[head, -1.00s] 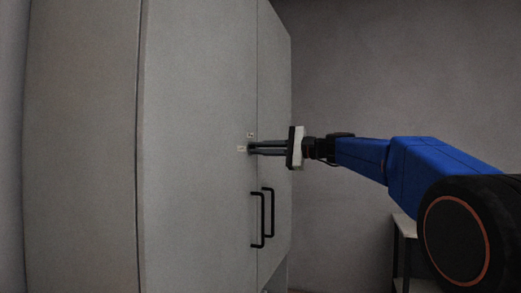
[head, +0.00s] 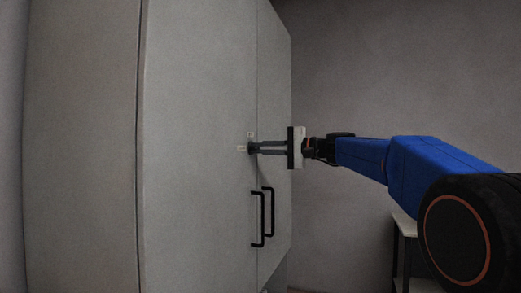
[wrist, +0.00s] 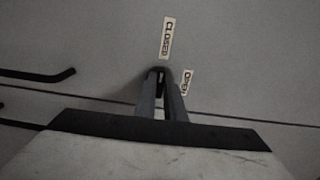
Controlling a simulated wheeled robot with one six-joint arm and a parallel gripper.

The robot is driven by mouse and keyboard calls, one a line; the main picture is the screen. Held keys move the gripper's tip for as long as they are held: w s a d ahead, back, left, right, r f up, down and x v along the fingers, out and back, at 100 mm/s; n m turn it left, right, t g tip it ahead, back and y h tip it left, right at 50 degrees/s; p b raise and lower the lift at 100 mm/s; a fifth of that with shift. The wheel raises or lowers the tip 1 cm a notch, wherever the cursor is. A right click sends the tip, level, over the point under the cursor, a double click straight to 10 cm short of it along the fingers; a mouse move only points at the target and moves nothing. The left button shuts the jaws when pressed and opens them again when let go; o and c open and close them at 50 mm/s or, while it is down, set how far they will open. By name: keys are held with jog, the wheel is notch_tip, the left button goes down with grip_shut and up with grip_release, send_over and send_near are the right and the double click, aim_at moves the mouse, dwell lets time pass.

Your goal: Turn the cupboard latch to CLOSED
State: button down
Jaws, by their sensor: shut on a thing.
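The cupboard latch is a small dark piece on the door of the grey cupboard (head: 200,90), near the seam between its two doors. My gripper (head: 254,148) reaches it from the right and is shut on the latch. In the wrist view the two fingers (wrist: 160,88) close around the dark latch (wrist: 159,72), and they hide most of it, so its exact angle is hard to tell. The CLOSED label (wrist: 168,38) is above the fingertips. The OPEN label (wrist: 186,82) is just right of them. Both labels are too small to read in the head view.
Two black bar handles (head: 263,218) stand out from the doors below the latch. They also show at the left of the wrist view (wrist: 40,76). A small table (head: 402,228) is at the lower right, beside the arm.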

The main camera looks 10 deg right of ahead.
jog(key=c, duration=1.8)
grip_release()
jog(key=shift+c, duration=0.2)
jog(key=v, duration=1.7)
jog(key=shift+s, duration=0.15)
jog(key=shift+d, duration=0.1)
